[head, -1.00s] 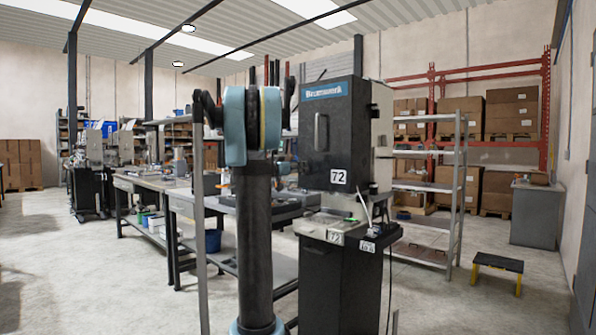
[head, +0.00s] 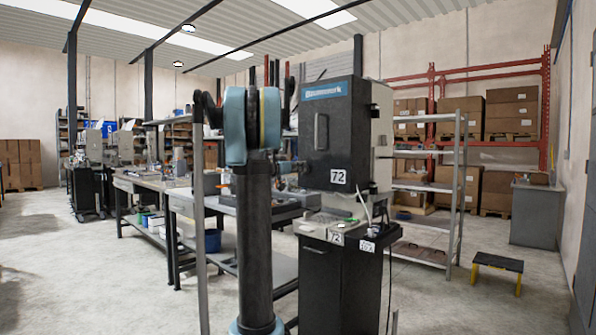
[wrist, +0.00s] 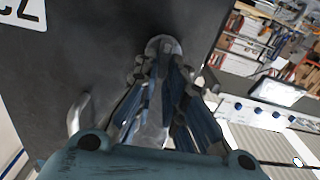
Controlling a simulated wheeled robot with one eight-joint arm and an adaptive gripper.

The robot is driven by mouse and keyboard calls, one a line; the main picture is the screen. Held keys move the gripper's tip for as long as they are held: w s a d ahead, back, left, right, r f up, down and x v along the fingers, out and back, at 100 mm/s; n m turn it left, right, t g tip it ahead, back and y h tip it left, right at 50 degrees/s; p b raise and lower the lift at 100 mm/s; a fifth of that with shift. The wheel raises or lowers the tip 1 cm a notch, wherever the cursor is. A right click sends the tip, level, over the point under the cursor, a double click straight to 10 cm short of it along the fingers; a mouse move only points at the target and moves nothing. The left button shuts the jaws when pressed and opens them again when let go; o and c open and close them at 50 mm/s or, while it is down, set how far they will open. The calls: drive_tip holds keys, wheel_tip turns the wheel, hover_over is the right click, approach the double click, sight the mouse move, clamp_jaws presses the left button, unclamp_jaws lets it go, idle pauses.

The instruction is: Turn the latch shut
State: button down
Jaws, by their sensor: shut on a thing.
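The latch (wrist: 163,45) is a grey metal piece with a rounded end on the dark machine's front panel, seen in the wrist view. My gripper (wrist: 166,82) has its blue-grey fingers on both sides of the latch's lever and is shut on it. The fingers hide part of the lever, so its exact angle is hard to tell. In the head view the dark machine (head: 340,120) stands right of my arm. A part of my wrist reaches its left edge there, and the latch itself cannot be made out.
A bar handle (wrist: 78,115) sticks out from the panel left of my gripper. A dark cabinet (head: 340,285) stands under the machine. Workbenches (head: 190,190) lie to the left, a metal shelf (head: 455,190) and a step stool (head: 498,264) to the right.

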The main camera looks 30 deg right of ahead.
drive_tip(key=shift+w, duration=0.1)
drive_tip(key=shift+w+a+f+n, duration=0.15)
drive_tip(key=shift+w+f+n, duration=0.15)
drive_tip(key=shift+n, duration=2.6)
drive_tip(key=shift+w+a+f+n, duration=0.15)
drive_tip(key=shift+w+f+n, duration=0.1)
drive_tip(key=shift+n, duration=2.65)
drive_tip(key=shift+w+a+f+n, duration=0.15)
drive_tip(key=shift+w+f+n, duration=0.15)
drive_tip(key=shift+n, duration=2.6)
drive_tip(key=shift+s, duration=0.1)
drive_tip(key=c, duration=1.7)
unclamp_jaws()
drive_tip(key=shift+f, duration=0.1)
drive_tip(key=shift+o, duration=0.2)
